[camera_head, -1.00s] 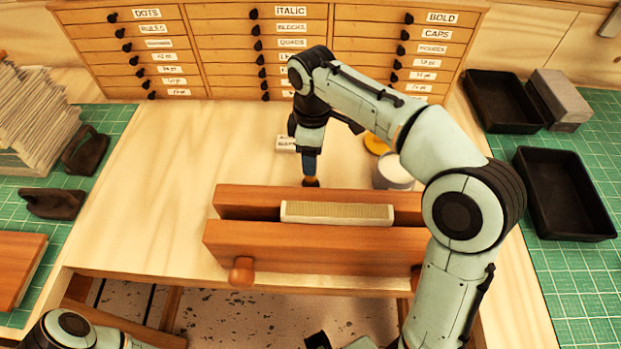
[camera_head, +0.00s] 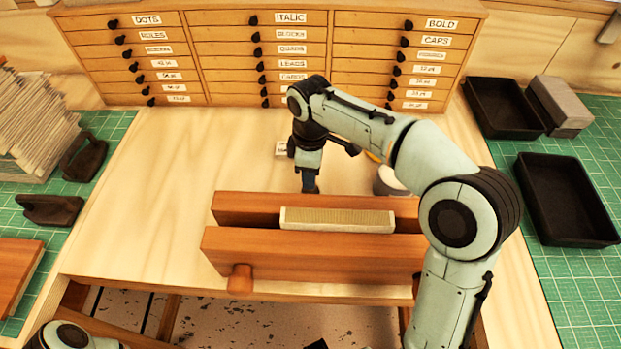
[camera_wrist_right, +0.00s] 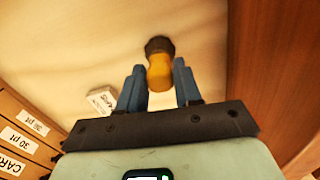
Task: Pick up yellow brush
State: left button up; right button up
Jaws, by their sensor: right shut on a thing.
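The yellow brush (camera_wrist_right: 159,72) shows in the right wrist view, with a yellow body and a dark end. My right gripper (camera_wrist_right: 159,88) has its two blue fingers on either side of the brush and is shut on it. In the head view my right gripper (camera_head: 310,187) points down at the bench just behind the wooden press, and the brush is mostly hidden there.
The wooden press (camera_head: 310,250) holding a pale block (camera_head: 337,219) stands close in front of my right gripper. A round grey container (camera_head: 388,181) is to its right, partly behind my arm. A drawer cabinet (camera_head: 230,65) closes off the back. The bench left of the gripper is clear.

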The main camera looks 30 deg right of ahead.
jog(key=shift+r, duration=0.15)
pick_arm(q)
jog(key=w+r+p, duration=0.5)
jog(key=r, duration=0.2)
jog(key=shift+t, duration=0.3)
pick_arm(e)
notch_tip(320, 180, up, 20)
pick_arm(q)
jog(key=shift+s, duration=0.1)
pick_arm(e)
jog(key=shift+f, duration=0.2)
